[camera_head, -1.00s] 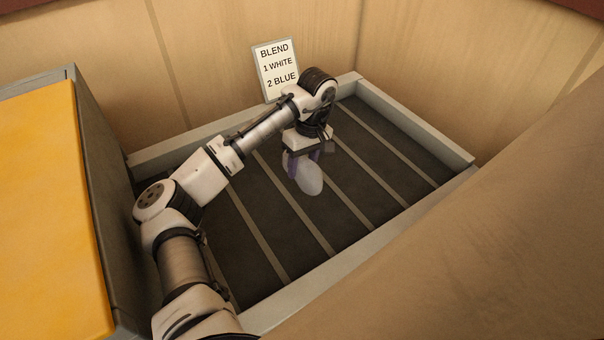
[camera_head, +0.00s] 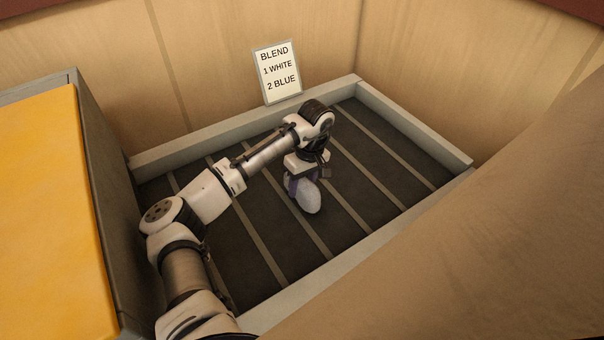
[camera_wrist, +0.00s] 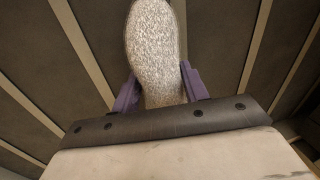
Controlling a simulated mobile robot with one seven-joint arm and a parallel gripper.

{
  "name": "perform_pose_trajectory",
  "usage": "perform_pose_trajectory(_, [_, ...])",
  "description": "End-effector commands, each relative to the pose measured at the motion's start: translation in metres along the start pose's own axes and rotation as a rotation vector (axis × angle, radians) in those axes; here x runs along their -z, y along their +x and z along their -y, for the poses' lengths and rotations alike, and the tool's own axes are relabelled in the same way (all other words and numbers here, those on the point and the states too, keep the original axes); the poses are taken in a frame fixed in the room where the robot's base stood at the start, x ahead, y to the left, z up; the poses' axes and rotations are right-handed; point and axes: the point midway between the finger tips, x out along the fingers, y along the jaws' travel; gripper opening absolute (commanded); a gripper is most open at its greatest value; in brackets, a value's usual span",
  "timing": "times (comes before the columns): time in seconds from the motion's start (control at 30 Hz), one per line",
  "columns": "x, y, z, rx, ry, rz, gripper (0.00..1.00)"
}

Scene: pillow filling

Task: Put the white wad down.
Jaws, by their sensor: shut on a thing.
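The white wad (camera_head: 309,197) is a pale, rounded, elongated lump between the fingers of my gripper (camera_head: 298,186), over the dark slatted floor of the tray (camera_head: 240,262). In the wrist view the wad (camera_wrist: 153,50) looks speckled grey-white and sticks out beyond the two purple fingers of my gripper (camera_wrist: 160,95), which press on its sides. The wad is low over the tray floor; I cannot tell whether it touches it. The end of the wad inside the gripper is hidden.
A sign (camera_head: 277,72) reading "BLEND 1 WHITE 2 BLUE" stands at the tray's back rim. A grey box with a yellow top (camera_head: 50,215) is at the left. A brown surface (camera_head: 480,250) fills the lower right. The tray floor around the wad is bare.

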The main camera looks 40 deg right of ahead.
Motion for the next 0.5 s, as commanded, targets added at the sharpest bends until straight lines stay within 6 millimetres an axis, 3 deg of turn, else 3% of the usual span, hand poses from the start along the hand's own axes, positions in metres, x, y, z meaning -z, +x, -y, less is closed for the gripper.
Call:
perform_pose_trajectory(0.27, [0.0000, 0.0056, -0.0014, -0.001, 0.001, -0.001, 0.18])
perform_pose_trajectory(0.3, [0.0000, 0.0058, -0.0014, -0.001, 0.001, -0.001, 0.46])
perform_pose_trajectory(0.47, [0.0001, 0.0058, -0.0013, 0.000, 0.000, -0.001, 0.66])
perform_pose_trajectory(0.5, [0.0001, 0.0058, -0.0013, 0.000, 0.000, -0.001, 0.66])
